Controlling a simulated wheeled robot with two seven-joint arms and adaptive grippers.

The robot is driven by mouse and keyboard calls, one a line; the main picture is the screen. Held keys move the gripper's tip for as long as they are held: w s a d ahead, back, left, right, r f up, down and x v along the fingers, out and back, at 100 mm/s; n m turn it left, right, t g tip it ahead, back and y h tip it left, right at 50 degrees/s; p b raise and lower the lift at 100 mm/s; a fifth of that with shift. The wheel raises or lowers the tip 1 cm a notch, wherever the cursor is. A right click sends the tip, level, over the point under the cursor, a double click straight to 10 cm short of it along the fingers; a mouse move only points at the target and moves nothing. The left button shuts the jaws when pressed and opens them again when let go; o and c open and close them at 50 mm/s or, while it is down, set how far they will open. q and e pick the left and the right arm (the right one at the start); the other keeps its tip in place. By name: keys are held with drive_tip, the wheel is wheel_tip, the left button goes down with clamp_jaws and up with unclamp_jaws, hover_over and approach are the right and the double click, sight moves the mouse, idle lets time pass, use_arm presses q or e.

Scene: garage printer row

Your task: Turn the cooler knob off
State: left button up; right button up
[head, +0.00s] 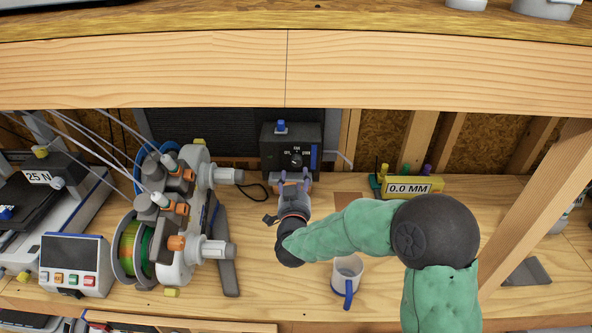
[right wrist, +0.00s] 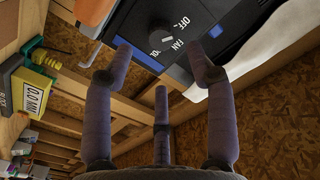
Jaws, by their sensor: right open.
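The cooler's dark control box (head: 308,138) stands at the back of the bench, under the shelf beam. Its round dark knob (head: 296,160) is on the front face. The right wrist view shows the knob (right wrist: 161,33) close up, with the labels OFF, FAN and a partly hidden one ending in "OL". I cannot tell surely which label the knob points to. My right gripper (head: 294,183) is open and empty, just in front of and below the knob. In the right wrist view its fingertips (right wrist: 160,48) are spread on both sides of the knob, apart from it. My left gripper is not in view.
A spool machine (head: 185,215) stands close on the left. A white mug (head: 347,272) with a blue handle is beside my right forearm. The shelf beam (head: 400,70) runs above, and a wooden post (head: 540,200) stands right.

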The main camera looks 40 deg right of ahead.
drive_tip(key=v, duration=0.4)
drive_tip(key=shift+s+a, duration=0.15)
drive_tip(key=shift+s, duration=0.05)
drive_tip(key=shift+f, duration=0.1)
idle(0.4)
